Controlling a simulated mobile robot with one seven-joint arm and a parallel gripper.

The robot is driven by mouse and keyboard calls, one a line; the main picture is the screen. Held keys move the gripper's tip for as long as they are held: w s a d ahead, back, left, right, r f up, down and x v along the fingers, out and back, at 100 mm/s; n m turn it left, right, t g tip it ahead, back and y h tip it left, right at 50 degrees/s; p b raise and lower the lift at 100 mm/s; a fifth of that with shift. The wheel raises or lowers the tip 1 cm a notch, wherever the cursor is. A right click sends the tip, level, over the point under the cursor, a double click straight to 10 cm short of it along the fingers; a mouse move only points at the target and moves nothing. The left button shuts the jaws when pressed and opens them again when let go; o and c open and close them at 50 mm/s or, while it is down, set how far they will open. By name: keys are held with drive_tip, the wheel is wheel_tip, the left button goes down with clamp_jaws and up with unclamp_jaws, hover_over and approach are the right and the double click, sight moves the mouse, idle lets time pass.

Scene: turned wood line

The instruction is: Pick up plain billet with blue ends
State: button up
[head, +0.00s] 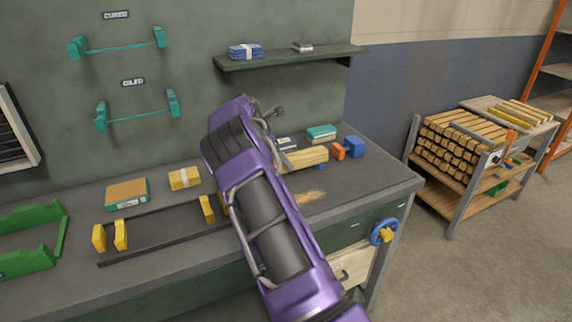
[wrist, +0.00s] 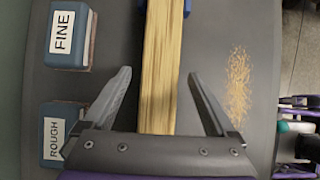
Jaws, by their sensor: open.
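A plain wooden billet (head: 306,157) lies on the bench, partly hidden behind my arm in the head view. In the wrist view the billet (wrist: 160,65) runs lengthwise between my fingers, with its far end cut off by the picture's top edge. Small blue parts (wrist: 187,6) show on both sides of it there; I cannot tell whether they belong to the billet. My gripper (wrist: 160,75) is open, one finger on each side of the billet, with gaps on both sides. My arm mostly hides the gripper in the head view.
Sanding blocks marked FINE (wrist: 70,35) and ROUGH (wrist: 66,132) sit left of the billet in the wrist view. Sawdust (wrist: 238,85) lies to its right. An orange block (head: 338,151) and a blue block (head: 354,147) stand beyond its right end. A shelf (head: 290,58) overhangs the bench.

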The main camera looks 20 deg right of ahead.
drive_tip(key=shift+x, duration=1.2)
drive_tip(key=shift+r, duration=0.1)
clamp_jaws()
